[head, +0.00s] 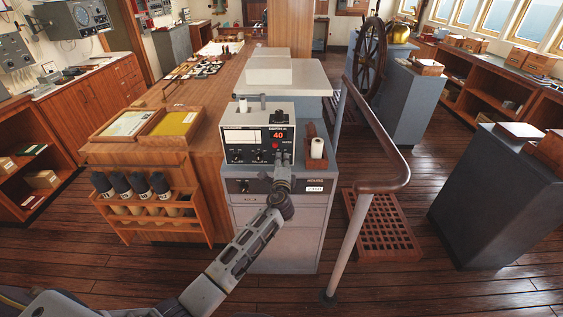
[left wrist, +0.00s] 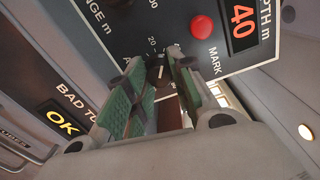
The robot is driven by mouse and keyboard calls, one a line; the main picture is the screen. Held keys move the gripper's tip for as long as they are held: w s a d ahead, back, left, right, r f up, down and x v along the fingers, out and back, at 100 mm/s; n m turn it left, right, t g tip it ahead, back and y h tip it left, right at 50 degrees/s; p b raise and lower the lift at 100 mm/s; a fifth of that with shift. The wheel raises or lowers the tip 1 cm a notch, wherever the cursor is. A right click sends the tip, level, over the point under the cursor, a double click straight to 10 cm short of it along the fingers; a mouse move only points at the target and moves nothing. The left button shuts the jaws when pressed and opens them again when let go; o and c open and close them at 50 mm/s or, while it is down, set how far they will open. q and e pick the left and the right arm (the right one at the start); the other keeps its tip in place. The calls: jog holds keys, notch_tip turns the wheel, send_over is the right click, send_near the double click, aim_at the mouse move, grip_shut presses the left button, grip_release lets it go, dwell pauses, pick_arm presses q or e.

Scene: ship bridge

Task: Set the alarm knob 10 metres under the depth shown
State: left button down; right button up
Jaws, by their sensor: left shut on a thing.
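The echo sounder (head: 258,140) is a pale box with a dark front on the grey console. Its red depth display (head: 278,135) reads 40, and the same display shows tilted in the left wrist view (left wrist: 242,24). My left gripper (head: 284,163) is at the lower right of the front panel. In the left wrist view the green-padded fingers (left wrist: 160,78) are shut on the dark alarm knob (left wrist: 156,66), below and left of the red MARK button (left wrist: 202,27). A 20 shows on its scale, but the fingers hide much of the dial and I cannot read the pointer. My right gripper is out of view.
A brown holder with a white roll (head: 317,149) stands right of the sounder. A handrail (head: 385,185) runs along the console's right side. The wooden chart table (head: 215,95) and a rack of dark-capped tubes (head: 145,205) are to the left.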

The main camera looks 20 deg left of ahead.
pick_arm(q)
jog(key=c, duration=1.2)
grip_release()
jog(key=shift+s, duration=0.15)
jog(key=shift+v, duration=5.9)
jog(key=shift+d, duration=0.1)
